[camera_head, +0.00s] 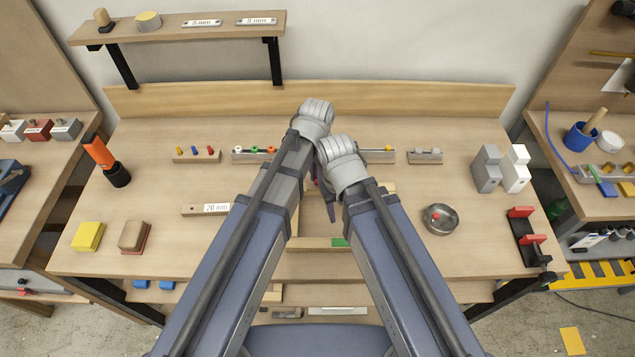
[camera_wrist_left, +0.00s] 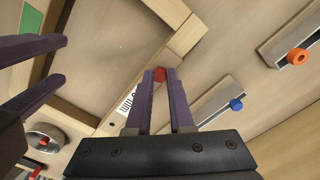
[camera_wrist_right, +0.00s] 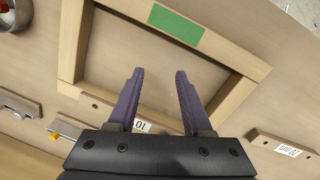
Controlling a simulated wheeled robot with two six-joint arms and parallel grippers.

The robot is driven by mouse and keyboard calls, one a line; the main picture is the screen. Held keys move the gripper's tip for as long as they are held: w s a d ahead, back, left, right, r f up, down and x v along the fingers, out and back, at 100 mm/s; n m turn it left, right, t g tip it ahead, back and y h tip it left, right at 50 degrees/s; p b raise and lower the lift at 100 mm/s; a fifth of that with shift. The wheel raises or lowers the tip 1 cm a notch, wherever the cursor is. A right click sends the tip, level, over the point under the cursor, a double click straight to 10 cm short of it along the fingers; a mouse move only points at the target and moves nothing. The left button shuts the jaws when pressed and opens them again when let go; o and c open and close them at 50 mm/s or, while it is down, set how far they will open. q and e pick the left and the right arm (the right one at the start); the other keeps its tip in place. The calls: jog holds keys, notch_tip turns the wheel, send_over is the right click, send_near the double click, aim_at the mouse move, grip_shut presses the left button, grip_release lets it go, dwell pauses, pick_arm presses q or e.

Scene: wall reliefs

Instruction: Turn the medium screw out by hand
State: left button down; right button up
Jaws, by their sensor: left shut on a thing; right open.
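A red screw head (camera_wrist_left: 159,74), which I take for the medium screw, sits between my left fingertips beside a wooden frame. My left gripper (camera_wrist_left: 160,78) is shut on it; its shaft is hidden. A white label (camera_wrist_left: 127,103) lies next to the fingers. My right gripper (camera_wrist_right: 159,72) is open and empty above the inside of the wooden frame (camera_wrist_right: 72,40), which has a green patch (camera_wrist_right: 175,24). In the head view my arms cover most of the frame and the screw.
A metal bowl (camera_head: 440,219) with a red piece in it stands to the right. Rails with coloured knobs (camera_head: 256,152) line the back of the bench. A blue knob (camera_wrist_left: 236,104) is near my left gripper. A red clamp (camera_head: 524,228) is at the right edge.

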pick_arm(q)
jog(key=n, duration=0.5)
dwell(0.4)
jog(key=n, duration=0.5)
jog(key=c, duration=1)
grip_release()
jog(key=shift+c, duration=0.2)
